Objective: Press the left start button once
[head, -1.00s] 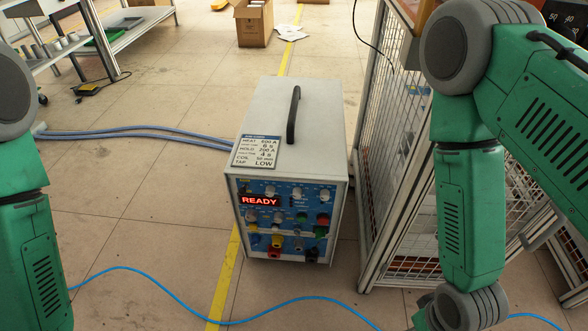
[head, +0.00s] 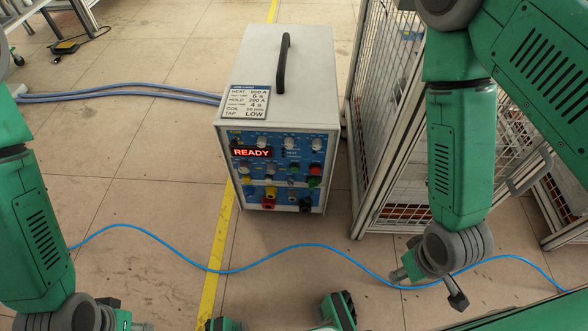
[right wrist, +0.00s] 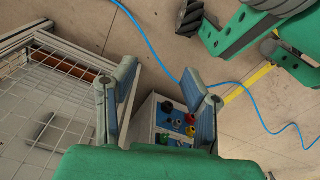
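The heater box (head: 280,75) stands on the floor, with its blue control panel (head: 277,155) facing me. The red display (head: 252,153) reads READY. Among the panel's small buttons are a green one (head: 295,167), a red one (head: 315,170) beside it, and another green part below the red; their labels are too small to read. My right gripper (head: 428,290) is to the right of and nearer than the heater, touching nothing. Its fingers are apart and empty in the right wrist view (right wrist: 160,68), with the heater beyond them. My left gripper (head: 135,325) shows only partly at the bottom left edge.
A wire-mesh cage (head: 395,140) stands close on the heater's right. A blue cable (head: 310,245) crosses the floor in front. Grey-blue hoses (head: 120,90) run left from the heater. The floor in front of the panel is otherwise clear.

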